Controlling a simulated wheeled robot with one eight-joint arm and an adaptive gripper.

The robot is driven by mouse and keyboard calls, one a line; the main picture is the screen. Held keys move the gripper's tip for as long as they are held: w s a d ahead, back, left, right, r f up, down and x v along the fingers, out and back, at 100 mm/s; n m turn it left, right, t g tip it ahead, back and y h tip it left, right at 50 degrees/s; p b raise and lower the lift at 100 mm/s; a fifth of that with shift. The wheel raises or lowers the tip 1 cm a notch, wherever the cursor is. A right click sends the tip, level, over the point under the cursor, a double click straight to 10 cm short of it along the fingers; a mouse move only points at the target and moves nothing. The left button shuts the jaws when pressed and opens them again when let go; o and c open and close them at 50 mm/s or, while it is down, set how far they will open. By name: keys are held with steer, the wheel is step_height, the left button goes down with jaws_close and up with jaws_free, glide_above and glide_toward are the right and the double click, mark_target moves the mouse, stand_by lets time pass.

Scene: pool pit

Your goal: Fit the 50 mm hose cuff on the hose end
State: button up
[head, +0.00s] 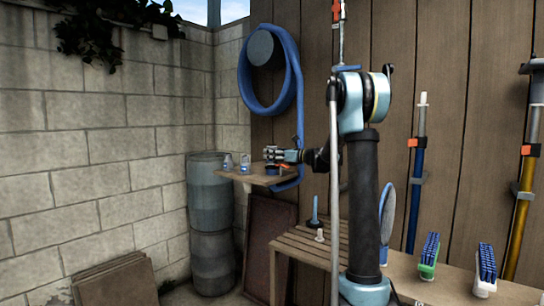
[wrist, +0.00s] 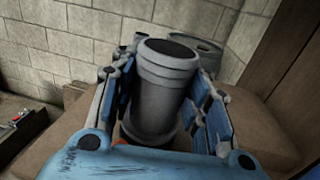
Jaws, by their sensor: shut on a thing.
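A grey ribbed cylinder, which looks like the hose cuff (wrist: 163,90), stands between my fingers in the wrist view, its dark round end facing up and away. My gripper (wrist: 165,78) is shut on it, with blue-and-black fingers along both sides. In the head view my gripper (head: 272,154) is small, above the wooden shelf. The blue hose (head: 291,95) hangs in a coil on the plank wall. Its lower run drops past the shelf and bends left below it. A short blue piece (head: 272,170) shows under my gripper; I cannot tell if it is the hose end.
Two small glass jars (head: 245,163) stand on the shelf (head: 252,179), left of my gripper. Grey-blue barrels (head: 210,200) are stacked in the corner. A slatted bench (head: 305,250) with brushes (head: 429,255) is at the right. Poles (head: 415,185) hang on the planks.

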steer(key=shift+f, duration=0.55)
stand_by(0.4)
steer(key=o, duration=1.7)
steer(key=shift+v, duration=5.5)
